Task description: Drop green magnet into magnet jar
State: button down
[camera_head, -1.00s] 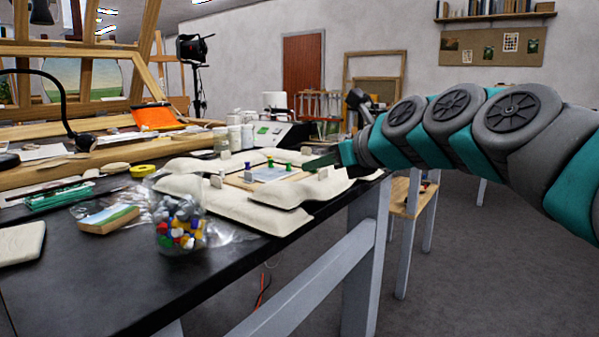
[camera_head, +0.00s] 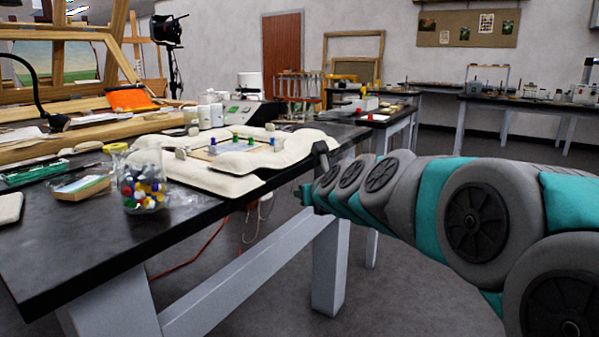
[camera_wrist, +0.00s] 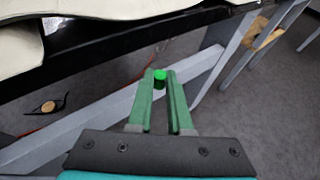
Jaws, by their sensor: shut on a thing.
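The magnet jar (camera_head: 143,188) is clear glass and holds many coloured magnets. It stands upright near the front edge of the dark table, left of my arm. In the wrist view my gripper (camera_wrist: 162,78) is shut on a small green magnet (camera_wrist: 160,75) at its fingertips. The gripper hangs out beyond the table edge, over the floor, well to the right of the jar. In the head view the fingers and the held magnet are not clearly visible behind my arm. Other green and blue pins (camera_head: 236,137) stand among the pale sandbags.
Pale sandbags (camera_head: 200,178) surround a small flat work on the table (camera_head: 95,245). A yellow tape roll (camera_head: 116,148) and a small landscape block (camera_head: 82,187) lie near the jar. The table's grey leg and brace (camera_head: 255,260) stand below my gripper.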

jog(key=w+d+f+m+h, duration=0.1)
jog(key=d+f+m+h, duration=0.2)
jog(key=f, duration=0.5)
jog(key=w+d+f+m+h, duration=0.1)
jog(key=d+f+m+h, duration=0.2)
jog(key=f, duration=0.5)
jog(key=shift+w+d+f+h, duration=0.3)
jog(key=shift+d+f+h, duration=0.1)
jog(key=shift+d+h, duration=0.15)
jog(key=shift+s+f, duration=0.1)
jog(key=shift+s, duration=0.05)
